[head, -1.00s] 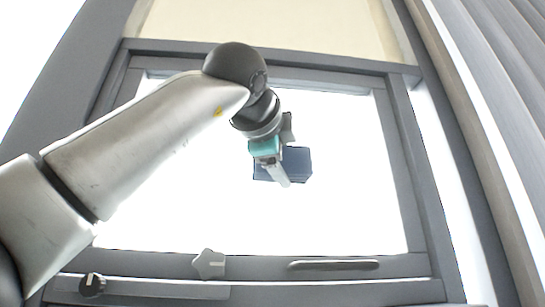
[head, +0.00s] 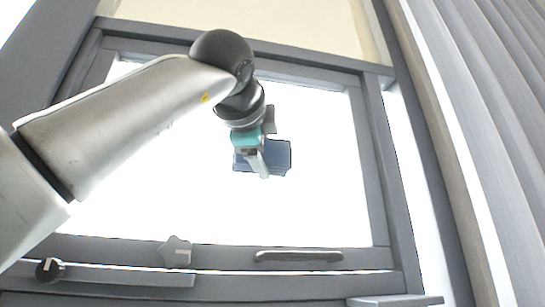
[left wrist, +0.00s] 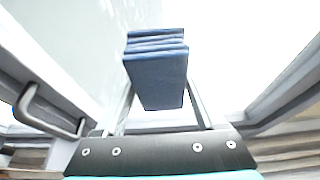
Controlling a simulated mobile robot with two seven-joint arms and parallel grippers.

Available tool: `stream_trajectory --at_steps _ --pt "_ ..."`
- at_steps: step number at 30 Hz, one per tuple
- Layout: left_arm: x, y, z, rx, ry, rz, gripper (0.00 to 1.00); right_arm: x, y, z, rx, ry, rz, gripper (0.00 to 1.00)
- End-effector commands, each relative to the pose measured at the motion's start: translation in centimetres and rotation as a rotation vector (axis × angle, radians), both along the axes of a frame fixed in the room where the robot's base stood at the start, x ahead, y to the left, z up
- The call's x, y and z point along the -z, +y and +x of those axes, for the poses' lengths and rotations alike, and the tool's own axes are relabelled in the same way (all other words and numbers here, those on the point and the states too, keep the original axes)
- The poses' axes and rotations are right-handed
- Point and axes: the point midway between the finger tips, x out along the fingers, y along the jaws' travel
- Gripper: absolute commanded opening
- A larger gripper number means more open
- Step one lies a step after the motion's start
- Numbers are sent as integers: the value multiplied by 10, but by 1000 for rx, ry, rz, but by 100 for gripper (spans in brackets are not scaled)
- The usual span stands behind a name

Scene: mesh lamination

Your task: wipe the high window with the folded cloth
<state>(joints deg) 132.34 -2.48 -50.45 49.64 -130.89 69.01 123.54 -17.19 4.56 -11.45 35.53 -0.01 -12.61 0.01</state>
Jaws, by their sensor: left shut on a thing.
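The folded blue cloth (head: 279,155) shows in front of the bright pane of the high window (head: 300,215). My left gripper (head: 262,168) is shut on it. In the left wrist view the cloth (left wrist: 158,75) is a stack of blue layers standing out between the gripper's two fingers (left wrist: 160,112). The pane is washed out white, so I cannot tell whether the cloth touches the glass. My right gripper does not show.
A dark grey frame surrounds the window. Its lower rail carries a long handle (head: 298,256), a star-shaped knob (head: 174,252) and a round dark knob (head: 49,270). Grey slats (head: 475,110) stand on the right. A cream panel (head: 250,25) lies above.

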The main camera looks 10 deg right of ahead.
Motion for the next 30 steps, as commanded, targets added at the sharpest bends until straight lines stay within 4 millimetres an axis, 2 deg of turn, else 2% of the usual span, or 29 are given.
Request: stream_trajectory --at_steps 3,11,21,30 --pt "2 13 1 -4 2 -3 15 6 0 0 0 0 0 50" --pt "0 22 1 -4 2 -2 15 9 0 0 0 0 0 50" --pt "1 50 1 -4 2 -4 15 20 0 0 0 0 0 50" --pt "0 62 1 -5 1 -3 15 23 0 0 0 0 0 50"
